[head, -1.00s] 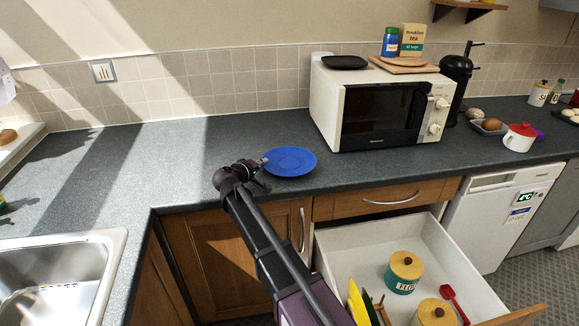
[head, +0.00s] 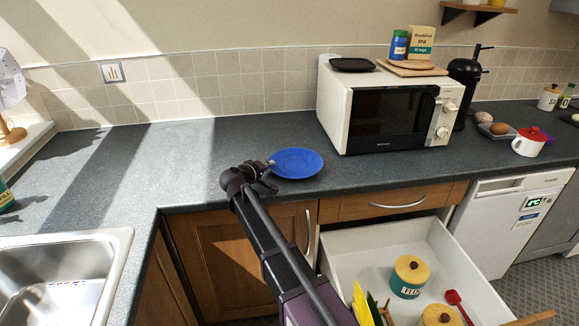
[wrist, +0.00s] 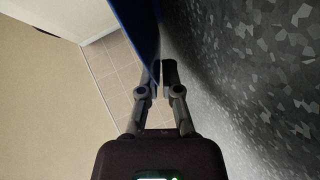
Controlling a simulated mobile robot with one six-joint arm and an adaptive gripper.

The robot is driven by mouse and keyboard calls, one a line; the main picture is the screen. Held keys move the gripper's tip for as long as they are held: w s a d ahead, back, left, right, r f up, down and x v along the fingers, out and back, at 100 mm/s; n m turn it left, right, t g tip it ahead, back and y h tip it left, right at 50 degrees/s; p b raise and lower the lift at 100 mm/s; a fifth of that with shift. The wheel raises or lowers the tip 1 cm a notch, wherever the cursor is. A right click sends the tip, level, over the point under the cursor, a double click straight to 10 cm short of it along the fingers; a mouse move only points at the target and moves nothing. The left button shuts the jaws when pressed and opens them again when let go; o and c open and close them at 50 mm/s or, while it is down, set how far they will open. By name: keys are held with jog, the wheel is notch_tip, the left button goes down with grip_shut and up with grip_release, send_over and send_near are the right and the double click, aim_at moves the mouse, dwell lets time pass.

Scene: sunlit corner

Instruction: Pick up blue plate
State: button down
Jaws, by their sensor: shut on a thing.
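The blue plate (head: 297,163) is on or just above the dark counter, in front of the microwave's left side. My gripper (head: 268,177) is at the plate's left front rim. In the wrist view the plate (wrist: 139,24) shows as a blue strip that runs down to the fingertips. My gripper (wrist: 161,78) is shut on the plate's rim there. In the head view I cannot tell whether the plate touches the counter.
A white microwave (head: 392,108) stands behind and right of the plate. Below, an open drawer (head: 375,250) holds canisters and a red utensil. A sink (head: 60,275) is at the left. The counter left of the plate (head: 185,160) is clear.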

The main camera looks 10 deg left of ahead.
jog(key=shift+r, duration=0.15)
notch_tip(320, 180, up, 3)
jog(key=p, duration=0.3)
jog(key=shift+f, duration=0.2)
jog(key=s+d+r+p, duration=0.1)
jog(key=s+d, duration=0.2)
jog(key=s, duration=0.4)
jog(key=s+d+r+p, duration=0.1)
jog(key=s+d, duration=0.2)
jog(key=s, duration=0.4)
jog(key=shift+s+d, duration=0.3)
jog(key=shift+a, duration=0.1)
